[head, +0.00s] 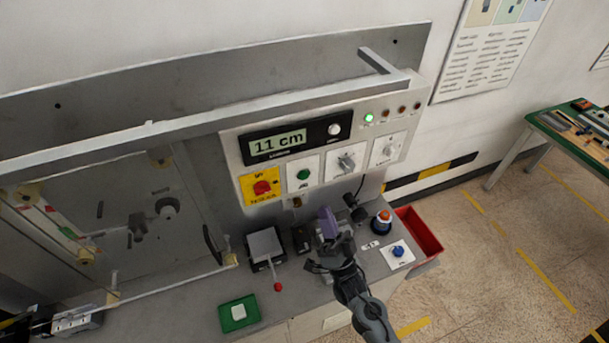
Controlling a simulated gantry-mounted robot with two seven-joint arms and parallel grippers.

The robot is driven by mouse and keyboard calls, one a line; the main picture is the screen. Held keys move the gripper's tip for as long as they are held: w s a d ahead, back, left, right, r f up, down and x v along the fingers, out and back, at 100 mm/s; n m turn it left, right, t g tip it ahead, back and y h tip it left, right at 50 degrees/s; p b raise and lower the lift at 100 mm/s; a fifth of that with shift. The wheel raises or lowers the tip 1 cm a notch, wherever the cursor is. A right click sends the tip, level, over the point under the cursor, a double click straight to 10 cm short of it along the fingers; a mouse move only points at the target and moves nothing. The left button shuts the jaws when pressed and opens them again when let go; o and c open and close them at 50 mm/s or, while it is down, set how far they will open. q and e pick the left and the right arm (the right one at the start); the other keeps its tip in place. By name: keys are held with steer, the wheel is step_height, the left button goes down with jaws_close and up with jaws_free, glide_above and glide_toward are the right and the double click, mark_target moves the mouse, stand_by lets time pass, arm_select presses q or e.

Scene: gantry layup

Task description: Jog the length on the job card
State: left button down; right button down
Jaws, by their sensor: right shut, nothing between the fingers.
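The display (278,145) on the control panel reads "11 cm". Below it are a red switch on a yellow plate (262,188), a green button (303,174) and two rotary switches, one in the middle (346,162) and one at the right (387,150). No job card can be made out for certain. My right gripper (328,224) is shut and empty above the bench, below the panel, apart from the switches. A purple part shows at its tip; I cannot tell whether it belongs to the gripper. My left gripper is not in view.
A green table (560,135) stands far right.

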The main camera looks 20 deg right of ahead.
mark_target(304, 175)
steer(key=shift+w, duration=0.15)
steer(key=w+b, duration=0.5)
steer(key=w, duration=0.3)
steer(key=shift+w+a, duration=0.25)
stand_by(0.3)
stand_by(0.7)
stand_by(0.7)
